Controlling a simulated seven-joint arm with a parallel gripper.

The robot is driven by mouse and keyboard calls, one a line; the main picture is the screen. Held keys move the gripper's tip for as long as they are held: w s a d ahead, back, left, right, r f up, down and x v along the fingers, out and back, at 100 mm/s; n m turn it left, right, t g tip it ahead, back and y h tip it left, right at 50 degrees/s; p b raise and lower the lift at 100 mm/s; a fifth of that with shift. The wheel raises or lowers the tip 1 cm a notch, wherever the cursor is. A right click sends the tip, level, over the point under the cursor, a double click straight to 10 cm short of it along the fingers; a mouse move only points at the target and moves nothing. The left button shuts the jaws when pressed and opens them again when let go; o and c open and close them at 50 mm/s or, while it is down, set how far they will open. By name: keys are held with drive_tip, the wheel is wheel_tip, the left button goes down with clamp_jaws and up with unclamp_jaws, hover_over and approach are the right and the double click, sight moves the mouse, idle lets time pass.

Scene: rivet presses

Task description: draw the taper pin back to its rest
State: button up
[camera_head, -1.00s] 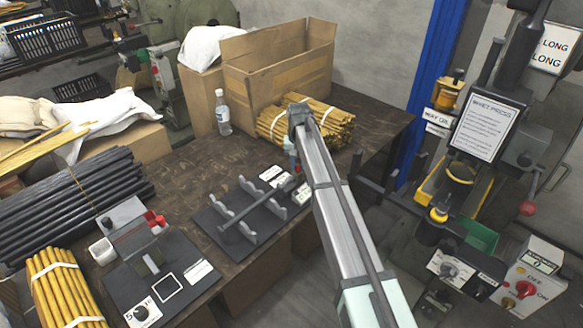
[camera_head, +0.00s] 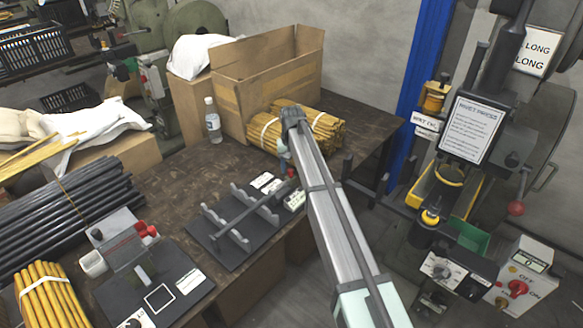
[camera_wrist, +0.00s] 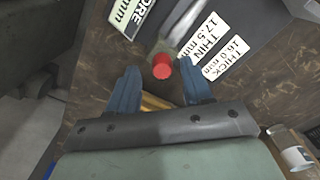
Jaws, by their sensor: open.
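The taper pin is a long grey rod (camera_head: 240,213) lying across upright grey brackets (camera_head: 215,216) on a dark plate. In the wrist view a grey rod end with a red tip (camera_wrist: 162,68), which looks like the pin's end, lies between my fingers. My gripper (camera_wrist: 159,72) is open, with one blue finger on each side of the red tip and visible gaps to both. In the head view my gripper (camera_head: 284,156) is small and partly hidden by my arm, at the right end of the fixture. Whether the fingers are level with the tip in depth I cannot tell.
White size labels (camera_wrist: 202,40) lie beside the rod. A bundle of yellow rods (camera_head: 318,128), a cardboard box (camera_head: 270,85) and a bottle (camera_head: 212,120) stand behind on the table. The press (camera_head: 440,225) stands to the right.

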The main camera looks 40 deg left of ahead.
sight(291, 169)
wheel_tip(291, 169, up, 13)
idle(0.5)
drive_tip(key=shift+r, duration=0.1)
idle(0.3)
drive_tip(key=s+d+f+h, duration=0.2)
drive_tip(key=d+f, duration=1.1)
drive_tip(key=d, duration=0.4)
drive_tip(key=s+d+f+n+h, duration=0.1)
drive_tip(key=s+d+f+h, duration=0.15)
drive_tip(key=d+f, duration=1.2)
drive_tip(key=s+d+f+h, duration=0.1)
drive_tip(key=d+f+h, duration=0.2)
drive_tip(key=d+f, duration=1.2)
drive_tip(key=s+d+f+m+g+y, duration=0.25)
drive_tip(key=s+d, duration=0.35)
drive_tip(key=d, duration=0.4)
drive_tip(key=s+d+f+m+g+y, duration=0.15)
drive_tip(key=s+d+f, duration=0.25)
drive_tip(key=s+d, duration=0.45)
drive_tip(key=s+d+f+m+g+y, duration=0.1)
drive_tip(key=s+d+m, duration=0.2)
drive_tip(key=s, duration=0.4)
drive_tip(key=s+d+f+m+g+y, duration=0.1)
drive_tip(key=s+d+f+m+y, duration=0.1)
drive_tip(key=s+d, duration=0.3)
drive_tip(key=s+m, duration=0.1)
drive_tip(key=s, duration=0.2)
drive_tip(key=shift+d+f+g, duration=0.3)
drive_tip(key=shift+d+g, duration=0.05)
drive_tip(key=shift+g, duration=0.05)
